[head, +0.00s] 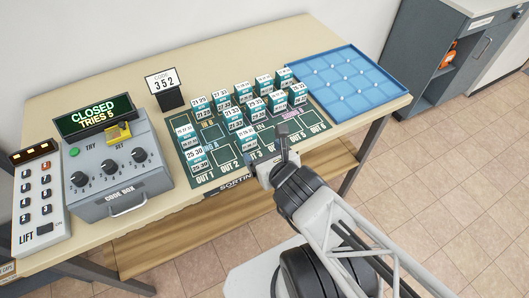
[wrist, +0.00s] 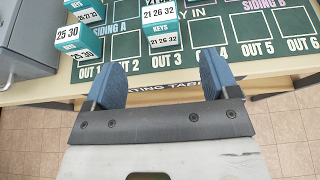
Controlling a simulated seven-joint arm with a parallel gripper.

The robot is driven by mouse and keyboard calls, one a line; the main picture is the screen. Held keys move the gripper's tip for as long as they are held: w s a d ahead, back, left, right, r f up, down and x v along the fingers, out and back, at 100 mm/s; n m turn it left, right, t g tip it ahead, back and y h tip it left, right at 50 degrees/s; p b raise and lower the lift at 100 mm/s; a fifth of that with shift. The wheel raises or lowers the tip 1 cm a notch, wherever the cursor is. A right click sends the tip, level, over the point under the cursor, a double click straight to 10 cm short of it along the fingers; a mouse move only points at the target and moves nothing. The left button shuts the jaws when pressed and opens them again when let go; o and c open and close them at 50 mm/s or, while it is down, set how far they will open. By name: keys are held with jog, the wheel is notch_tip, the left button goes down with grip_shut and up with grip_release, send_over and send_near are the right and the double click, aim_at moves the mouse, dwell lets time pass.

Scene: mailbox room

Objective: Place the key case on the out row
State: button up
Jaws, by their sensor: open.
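Several teal-and-white key cases stand upright on the green sorting mat (head: 222,165). A case marked 25 30 (head: 195,160) stands at the mat's front left, by OUT 1; it also shows in the wrist view (wrist: 78,40). A case marked 21 26 32 (wrist: 162,36) stands just behind the OUT 3 label in the wrist view. The out row (wrist: 208,50) runs along the mat's front edge; its squares from OUT 4 to OUT 6 look empty. My gripper (wrist: 162,78) is open and empty at the table's front edge, apart from the cases. In the head view it (head: 276,152) hides part of the out row.
A grey code box (head: 118,165) reads CLOSED, TRIES 5. A lift panel (head: 38,200) stands at far left. An empty blue gridded tray (head: 345,85) lies right of the mat. A grey cabinet (head: 425,60) stands beyond.

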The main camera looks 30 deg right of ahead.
dwell(0.3)
jog(key=a+r+n+g+y, duration=0.4)
jog(key=a+r+n+y, duration=0.55)
jog(key=n, duration=1.25)
jog(key=d+r+n+g+h, duration=0.7)
jog(key=r+n+h, duration=0.2)
jog(key=n, duration=0.4)
jog(key=shift+s+d+r+n+h, duration=0.3)
jog(key=shift+s+r+n+h, duration=0.05)
jog(key=shift+s+n, duration=0.05)
